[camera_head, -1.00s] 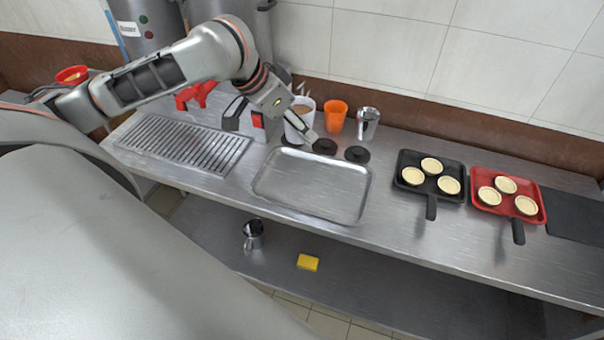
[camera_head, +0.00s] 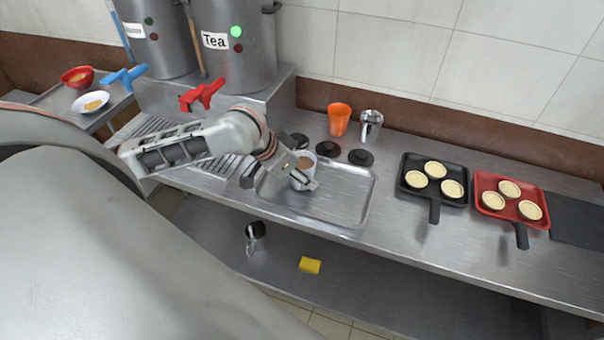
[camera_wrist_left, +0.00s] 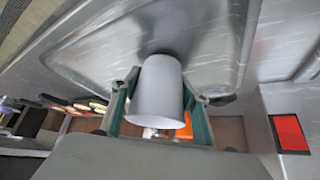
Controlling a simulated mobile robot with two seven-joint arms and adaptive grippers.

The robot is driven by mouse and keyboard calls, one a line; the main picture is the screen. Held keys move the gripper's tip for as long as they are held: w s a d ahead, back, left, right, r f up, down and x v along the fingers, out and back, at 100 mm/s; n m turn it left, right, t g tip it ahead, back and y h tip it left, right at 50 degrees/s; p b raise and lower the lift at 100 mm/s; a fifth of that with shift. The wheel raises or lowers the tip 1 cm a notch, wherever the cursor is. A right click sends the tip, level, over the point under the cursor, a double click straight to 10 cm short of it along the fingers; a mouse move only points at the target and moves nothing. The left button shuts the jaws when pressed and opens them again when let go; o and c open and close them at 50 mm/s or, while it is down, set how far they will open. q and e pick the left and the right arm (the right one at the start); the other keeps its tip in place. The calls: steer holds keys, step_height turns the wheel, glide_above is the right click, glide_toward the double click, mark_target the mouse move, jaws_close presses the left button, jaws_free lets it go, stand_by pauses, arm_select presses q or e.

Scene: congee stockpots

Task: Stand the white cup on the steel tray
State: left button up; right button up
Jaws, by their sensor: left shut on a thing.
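The white cup (camera_head: 302,180) holds a brown drink and is upright over the left part of the steel tray (camera_head: 345,204). My left gripper (camera_head: 290,178) is shut on the cup's sides. In the left wrist view the cup (camera_wrist_left: 157,88) sits between the two fingers (camera_wrist_left: 157,108), with the tray (camera_wrist_left: 215,55) right beyond its base. I cannot tell if the base touches the tray. The rest of the tray is empty. My right gripper is in neither view.
An orange cup (camera_head: 339,120) and a steel cup (camera_head: 370,126) stand behind the tray near dark round coasters (camera_head: 360,157). Black (camera_head: 434,190) and red (camera_head: 508,206) pans with pale rounds are at right. Urns, one a tea urn (camera_head: 235,60), stand at back left.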

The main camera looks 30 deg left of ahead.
arm_select(q)
steer(key=shift+f, duration=0.2)
steer(key=o, duration=1.3)
steer(key=shift+o, duration=0.5)
steer(key=shift+s+a+r, duration=0.1)
steer(key=shift+s+r, duration=0.05)
steer(key=shift+r, duration=0.3)
steer(key=v, duration=1.1)
